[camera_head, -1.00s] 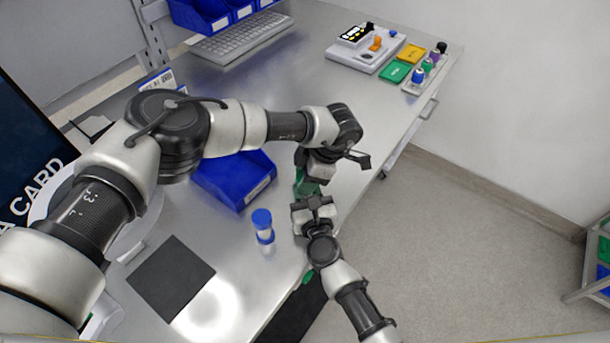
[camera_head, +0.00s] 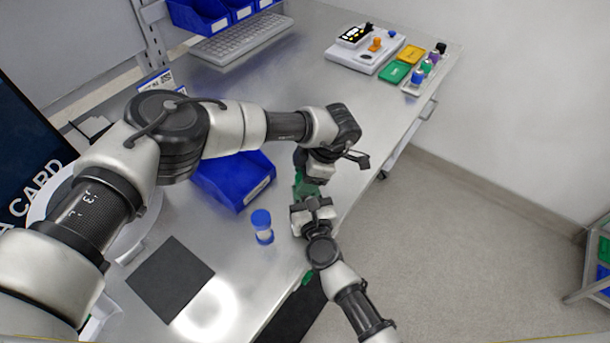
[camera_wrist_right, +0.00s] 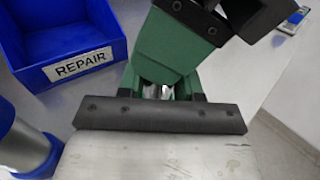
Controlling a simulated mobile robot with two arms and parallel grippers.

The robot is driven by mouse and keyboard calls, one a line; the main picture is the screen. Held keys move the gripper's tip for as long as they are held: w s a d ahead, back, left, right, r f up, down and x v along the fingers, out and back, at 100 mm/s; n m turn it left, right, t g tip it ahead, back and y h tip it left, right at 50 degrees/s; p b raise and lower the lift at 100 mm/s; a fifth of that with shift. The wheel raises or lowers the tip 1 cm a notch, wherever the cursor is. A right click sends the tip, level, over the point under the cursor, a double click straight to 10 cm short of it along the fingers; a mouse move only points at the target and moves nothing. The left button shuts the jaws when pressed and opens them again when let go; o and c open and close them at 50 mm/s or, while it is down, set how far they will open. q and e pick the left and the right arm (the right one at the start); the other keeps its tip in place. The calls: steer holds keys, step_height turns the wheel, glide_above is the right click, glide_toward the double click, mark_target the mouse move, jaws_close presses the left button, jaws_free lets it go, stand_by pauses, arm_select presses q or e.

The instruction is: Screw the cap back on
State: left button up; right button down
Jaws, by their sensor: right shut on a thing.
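My left gripper (camera_head: 305,185) and my right gripper (camera_head: 307,208) meet tip to tip above the table's right edge, with green fingers between them. In the right wrist view, my left gripper's green part (camera_wrist_right: 172,45) comes down from above onto my right gripper (camera_wrist_right: 158,92). My right gripper is shut on a small silvery or clear thing (camera_wrist_right: 155,91), mostly hidden by the fingers. I cannot tell whether a cap is there, nor whether the left jaws are open or shut. A blue-capped tube (camera_head: 262,226) stands upright on the table, left of the grippers, apart from them.
A blue bin (camera_head: 240,188) stands close left of the grippers; its label reads REPAIR in the right wrist view (camera_wrist_right: 78,66). A dark square mat (camera_head: 170,278) lies at the front left. A device (camera_head: 365,50) and coloured blocks sit at the far end.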

arm_select(q)
steer(key=shift+s+a+f, duration=0.2)
steer(key=shift+f, duration=0.4)
arm_select(e)
steer(key=shift+w+r+t, duration=0.2)
steer(key=shift+r+t, duration=0.1)
steer(key=shift+r, duration=0.25)
arm_select(q)
steer(key=v, duration=0.3)
steer(key=shift+w+d+r, duration=0.1)
steer(key=shift+d+r, duration=0.1)
arm_select(e)
steer(key=shift+w+f, duration=0.15)
arm_select(q)
steer(key=shift+d+r, duration=0.1)
steer(key=shift+r, duration=0.25)
arm_select(e)
steer(key=shift+s, duration=0.2)
arm_select(q)
steer(key=c, duration=0.5)
arm_select(e)
steer(key=shift+w+f, duration=0.1)
steer(key=shift+f, duration=0.05)
arm_select(q)
steer(key=shift+f, duration=0.1)
steer(key=shift+c, duration=0.3)
steer(key=shift+f, duration=0.15)
arm_select(e)
steer(key=shift+r, duration=0.2)
